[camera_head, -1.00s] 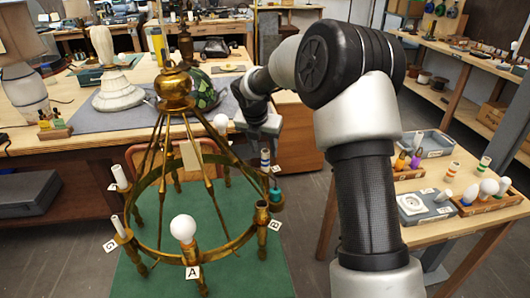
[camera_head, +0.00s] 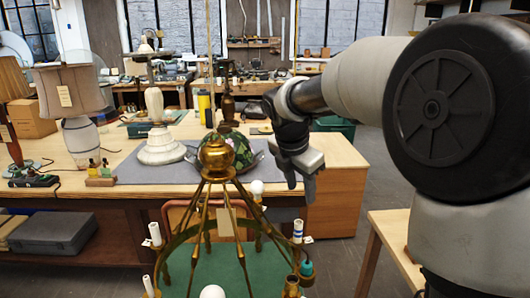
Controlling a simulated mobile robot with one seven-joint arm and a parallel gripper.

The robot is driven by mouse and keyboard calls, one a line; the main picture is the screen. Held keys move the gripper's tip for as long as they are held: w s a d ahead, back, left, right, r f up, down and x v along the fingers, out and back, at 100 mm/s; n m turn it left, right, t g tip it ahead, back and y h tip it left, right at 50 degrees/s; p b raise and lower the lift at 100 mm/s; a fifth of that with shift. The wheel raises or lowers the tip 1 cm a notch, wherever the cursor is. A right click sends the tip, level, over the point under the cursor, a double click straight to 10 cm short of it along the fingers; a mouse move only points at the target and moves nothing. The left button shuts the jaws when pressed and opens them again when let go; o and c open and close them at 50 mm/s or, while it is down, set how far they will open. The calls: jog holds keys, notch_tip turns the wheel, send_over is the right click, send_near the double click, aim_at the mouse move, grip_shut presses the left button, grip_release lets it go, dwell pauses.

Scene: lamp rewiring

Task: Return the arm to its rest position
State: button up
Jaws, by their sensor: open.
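My arm reaches in from the right side of the head view and bends down at the wrist. My gripper (camera_head: 301,186) hangs fingers down, to the right of the brass chandelier's (camera_head: 216,157) upper part. It is open, and nothing shows between its fingers. The chandelier's ring carries a white bulb (camera_head: 212,292) at the front, another bulb (camera_head: 257,188) at the back, and white candle sleeves on the left. On the right are a blue-banded sleeve (camera_head: 298,231) and a teal piece (camera_head: 306,268). The lower part of the chandelier is cut off by the frame.
A wooden workbench (camera_head: 345,154) spans behind, holding a white lamp base (camera_head: 160,145), a shaded lamp (camera_head: 72,95) and a green patterned lamp (camera_head: 226,153). A wooden side table (camera_head: 390,232) stands at the lower right, partly behind my arm. Open floor lies between them.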

jog(key=s+d+r+m+p, duration=0.1)
jog(key=s+r+m+p, duration=0.1)
jog(key=s+r+m, duration=0.35)
jog(key=s+d+r+m+p, duration=0.1)
jog(key=s+r+m, duration=0.1)
jog(key=s+m, duration=0.65)
jog(key=s+m+t+y+p, duration=0.1)
jog(key=s+m+y+p, duration=0.1)
jog(key=s+m, duration=0.9)
jog(key=s+p, duration=0.1)
jog(key=s, duration=0.2)
jog(key=shift+s+d+f, duration=0.25)
jog(key=shift+f, duration=0.05)
jog(key=shift+a, duration=0.1)
